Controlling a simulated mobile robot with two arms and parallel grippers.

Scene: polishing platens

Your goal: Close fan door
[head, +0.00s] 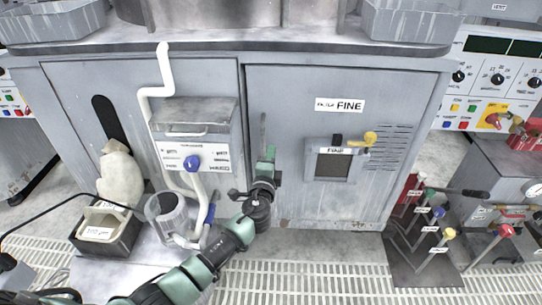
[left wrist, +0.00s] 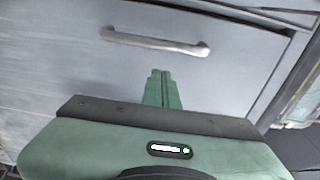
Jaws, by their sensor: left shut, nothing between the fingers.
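A large grey cabinet door (head: 300,80) with a FINE label fills the middle of the head view. Its slim bar handle (head: 263,131) is near the door's left edge, and it shows large in the left wrist view (left wrist: 155,41). The door looks close to flush with its frame; whether it is latched I cannot tell. My left gripper (head: 270,154) is shut and empty in front of the door, beside the lower end of the handle. In the left wrist view its green fingers (left wrist: 161,88) are together, apart from the bar in the picture. My right gripper is out of view.
A control box (head: 195,155) with a blue knob and white pipes stands left of the door. A small framed window (head: 333,165) and yellow lever (head: 370,138) are on the door. Coloured levers (head: 430,225) stand at lower right. Floor grating (head: 310,280) lies in front.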

